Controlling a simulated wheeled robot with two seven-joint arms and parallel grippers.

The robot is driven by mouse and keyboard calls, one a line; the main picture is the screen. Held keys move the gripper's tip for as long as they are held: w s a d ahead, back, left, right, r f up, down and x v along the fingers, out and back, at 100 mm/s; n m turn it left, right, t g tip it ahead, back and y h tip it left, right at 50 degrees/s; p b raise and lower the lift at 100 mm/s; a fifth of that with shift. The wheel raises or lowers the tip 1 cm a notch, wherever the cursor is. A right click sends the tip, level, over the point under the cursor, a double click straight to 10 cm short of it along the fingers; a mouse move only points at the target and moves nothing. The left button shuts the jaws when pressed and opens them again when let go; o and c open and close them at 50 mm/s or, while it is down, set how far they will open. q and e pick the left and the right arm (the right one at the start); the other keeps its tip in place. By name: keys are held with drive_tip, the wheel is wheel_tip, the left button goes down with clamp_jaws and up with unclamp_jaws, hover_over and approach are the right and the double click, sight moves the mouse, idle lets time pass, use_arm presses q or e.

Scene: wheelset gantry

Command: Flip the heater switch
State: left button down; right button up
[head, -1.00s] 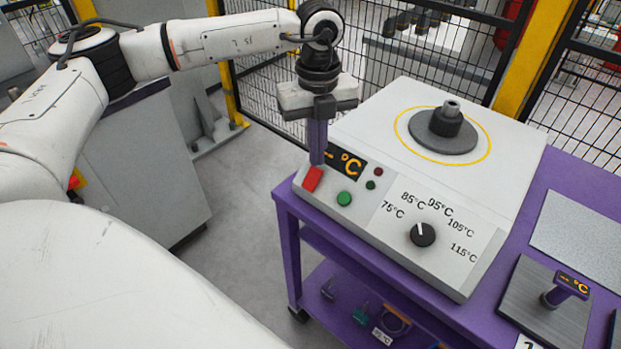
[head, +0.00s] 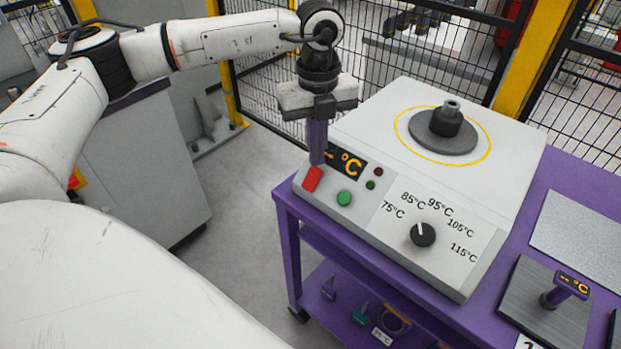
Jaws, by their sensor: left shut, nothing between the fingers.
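The heater (head: 365,208) is a white box with a sloped front panel, standing on a purple cart. Its red switch (head: 313,179) is at the left end of the panel, beside a green button (head: 344,198). A black dial (head: 422,234) is ringed by marks from 75°C to 115°C. The display (head: 346,162) shows a dash and °C in orange. My left gripper (head: 318,160) is shut and empty, pointing down with its fingertips right at the upper edge of the red switch. I cannot tell whether they touch. My right gripper is not in view.
A dark round hub (head: 442,130) sits on the heater's top inside a yellow ring. A probe with a °C display (head: 568,285) stands on a grey plate at the right. Black mesh fencing (head: 285,85) and yellow posts stand behind. Small items lie on the cart's lower shelf.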

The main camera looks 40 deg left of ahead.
sight(316, 169)
use_arm(q)
drive_tip(key=shift+f+b, duration=0.6)
drive_tip(key=shift+f, duration=0.3)
idle(0.4)
wheel_tip(316, 169, up, 7)
drive_tip(key=p, duration=0.5)
drive_tip(key=shift+r, duration=0.1)
idle(0.6)
